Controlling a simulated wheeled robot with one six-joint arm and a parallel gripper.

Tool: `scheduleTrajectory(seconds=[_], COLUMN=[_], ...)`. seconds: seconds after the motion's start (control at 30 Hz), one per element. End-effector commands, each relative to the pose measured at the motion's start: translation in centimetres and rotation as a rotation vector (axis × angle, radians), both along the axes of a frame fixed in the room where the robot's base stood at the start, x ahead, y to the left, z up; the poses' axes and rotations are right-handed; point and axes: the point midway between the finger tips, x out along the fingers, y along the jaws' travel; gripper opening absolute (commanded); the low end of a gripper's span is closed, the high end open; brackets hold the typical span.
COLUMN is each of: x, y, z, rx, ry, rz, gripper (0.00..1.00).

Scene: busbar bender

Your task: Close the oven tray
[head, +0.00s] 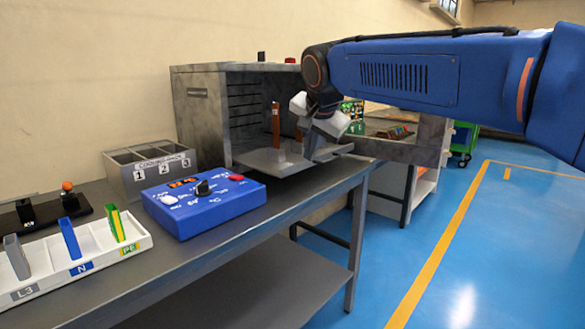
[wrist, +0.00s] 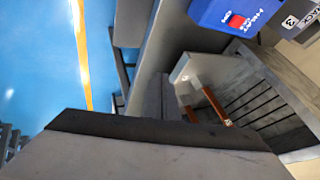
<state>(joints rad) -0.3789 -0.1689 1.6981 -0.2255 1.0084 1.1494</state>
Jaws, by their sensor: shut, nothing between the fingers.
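The grey oven (head: 203,115) stands on the bench with its front open. Its flat grey tray (head: 262,162) sticks out of the opening. A copper bar (head: 276,126) stands upright on the tray, and a second one shows behind it, partly hidden by my gripper. My gripper (head: 311,146) is shut and empty at the tray's outer right end, pointing down. I cannot tell whether it touches the tray. In the wrist view the tray (wrist: 188,68) and copper bars (wrist: 211,100) show beside the ribbed oven interior (wrist: 262,105); a large grey shape covers the bottom.
A blue control box (head: 203,203) sits in front of the oven, beside a grey three-slot rack (head: 150,172). A white holder (head: 85,250) with coloured bars lies at the front left. Past the bench (head: 330,180), the blue floor (head: 510,240) is open.

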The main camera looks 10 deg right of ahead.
Motion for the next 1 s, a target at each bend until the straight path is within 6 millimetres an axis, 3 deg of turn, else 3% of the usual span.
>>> scheduleTrajectory(seconds=[0.27,0.77,1.0], x=[1.4,6.5,8.7], y=[0.7,0.9,2.9], z=[-0.8,-7.7,-7.7], rx=[0.011,0.010,0.011], ry=[-0.002,-0.002,-0.004], rz=[-0.013,-0.012,-0.011], gripper=[0.00,0.00,0.00])
